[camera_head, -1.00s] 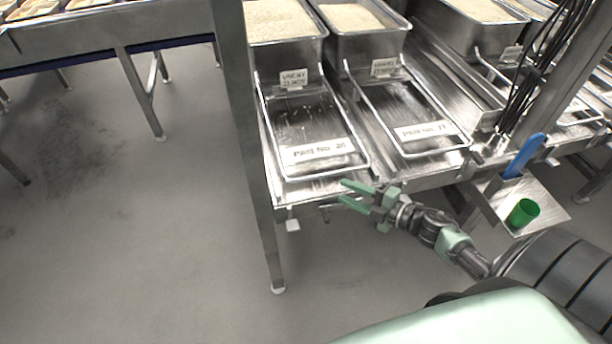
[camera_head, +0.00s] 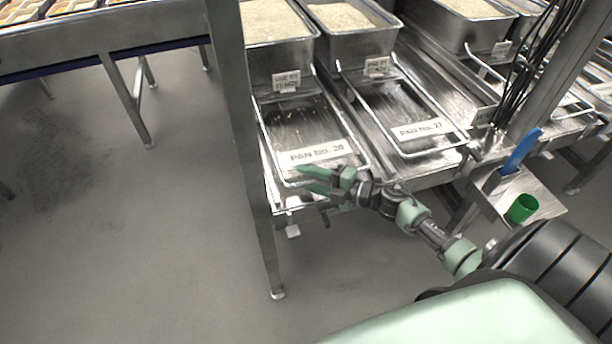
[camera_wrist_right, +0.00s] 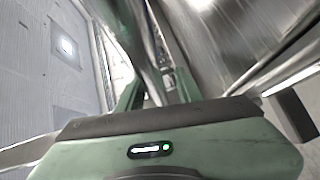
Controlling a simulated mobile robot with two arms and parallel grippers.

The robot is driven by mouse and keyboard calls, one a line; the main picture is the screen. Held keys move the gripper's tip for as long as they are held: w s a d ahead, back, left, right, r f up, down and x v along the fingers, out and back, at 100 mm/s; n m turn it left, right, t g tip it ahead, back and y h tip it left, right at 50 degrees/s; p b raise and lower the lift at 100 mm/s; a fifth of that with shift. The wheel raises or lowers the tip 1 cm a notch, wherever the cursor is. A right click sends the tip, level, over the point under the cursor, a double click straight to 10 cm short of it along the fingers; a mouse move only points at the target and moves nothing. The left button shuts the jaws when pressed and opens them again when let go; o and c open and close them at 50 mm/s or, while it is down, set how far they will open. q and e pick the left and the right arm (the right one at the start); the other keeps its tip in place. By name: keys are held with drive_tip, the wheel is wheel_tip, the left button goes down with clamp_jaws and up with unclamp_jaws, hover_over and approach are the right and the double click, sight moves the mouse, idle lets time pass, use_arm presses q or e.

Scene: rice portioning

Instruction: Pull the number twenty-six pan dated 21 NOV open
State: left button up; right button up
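The pan labelled PAN NO. 26 (camera_head: 300,123) lies on the metal rack, a shallow tray with a wire rim handle around it. Its number label (camera_head: 316,153) is at the front end; a small, partly legible date tag (camera_head: 286,81) is on the rice bin behind. My right gripper (camera_head: 302,178) is at the pan's front edge, fingers pointing left with a gap between them. In the right wrist view the green fingers are apart, with a blurred metal bar between them; I cannot tell whether they touch it. My left gripper is out of view.
A pan labelled PAN NO. 27 (camera_head: 401,112) lies to the right. Rice bins (camera_head: 275,52) stand behind. A metal post (camera_head: 236,130) rises close on the left. A small shelf with a green cup (camera_head: 521,208) and a blue-handled tool (camera_head: 522,151) is at right.

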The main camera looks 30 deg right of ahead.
drive_tip(key=shift+w, duration=0.1)
clamp_jaws()
drive_tip(key=shift+a+f, duration=0.1)
idle(1.4)
